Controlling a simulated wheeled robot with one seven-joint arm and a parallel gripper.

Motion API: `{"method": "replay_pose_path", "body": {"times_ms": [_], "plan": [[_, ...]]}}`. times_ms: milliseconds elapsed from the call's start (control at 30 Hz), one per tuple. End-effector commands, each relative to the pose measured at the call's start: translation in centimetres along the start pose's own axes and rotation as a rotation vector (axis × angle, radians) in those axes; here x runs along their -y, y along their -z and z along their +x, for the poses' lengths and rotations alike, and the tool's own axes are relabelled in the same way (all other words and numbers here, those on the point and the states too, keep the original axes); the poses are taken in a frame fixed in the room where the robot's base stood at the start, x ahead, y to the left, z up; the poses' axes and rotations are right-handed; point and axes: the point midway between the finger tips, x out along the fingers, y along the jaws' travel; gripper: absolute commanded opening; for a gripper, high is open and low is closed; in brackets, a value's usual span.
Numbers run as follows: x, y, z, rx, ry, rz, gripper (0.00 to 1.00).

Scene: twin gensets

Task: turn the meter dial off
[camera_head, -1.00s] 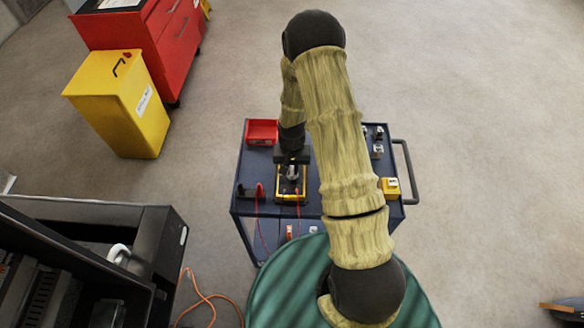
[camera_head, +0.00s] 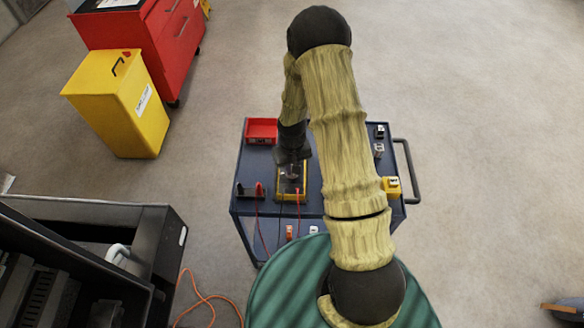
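The meter (camera_head: 290,195) is a small yellow-edged device lying on top of the dark blue cart. A round dial (camera_head: 291,172) shows dimly on its upper part, directly below my gripper. My gripper (camera_head: 292,162) hangs from the arm over the meter's far half. Its fingers are too small and dark to make out, so I cannot tell whether it touches the dial or is open or shut. The dial's setting is not readable.
The blue cart (camera_head: 258,208) holds a red bin (camera_head: 262,131), a black holder with a red lead (camera_head: 250,191) and a yellow box (camera_head: 391,187). A black machine (camera_head: 150,250) stands at the lower left. A yellow cabinet (camera_head: 118,103) stands left.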

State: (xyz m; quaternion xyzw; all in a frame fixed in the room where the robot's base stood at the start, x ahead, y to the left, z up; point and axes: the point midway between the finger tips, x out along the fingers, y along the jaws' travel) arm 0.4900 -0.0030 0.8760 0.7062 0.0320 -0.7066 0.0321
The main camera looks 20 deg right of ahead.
Motion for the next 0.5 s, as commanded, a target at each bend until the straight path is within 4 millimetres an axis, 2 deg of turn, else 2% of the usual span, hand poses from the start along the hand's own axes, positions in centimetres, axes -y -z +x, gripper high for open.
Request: {"method": "replay_pose_path", "body": {"times_ms": [500], "plan": [[0.02,0.03,-0.06,-0.001,0.000,-0.494,0.00]]}}
